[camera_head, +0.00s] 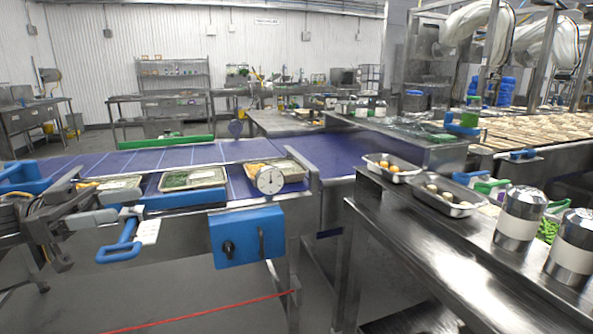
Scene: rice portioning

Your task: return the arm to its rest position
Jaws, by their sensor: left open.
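My left gripper (62,226) is at the left edge, in front of the conveyor. It is open, and I see nothing held between its fingers. A blue-handled tool (121,243) with a white tag hangs just right of it; I cannot tell whether they touch. My right gripper is not in view.
The blue conveyor (205,154) carries several food trays (193,179). A dial gauge (270,180) and blue control box (246,238) stand at its near edge. The steel counter (430,240) at right holds metal pans (447,198) and shakers (519,218). Floor below the gripper looks clear.

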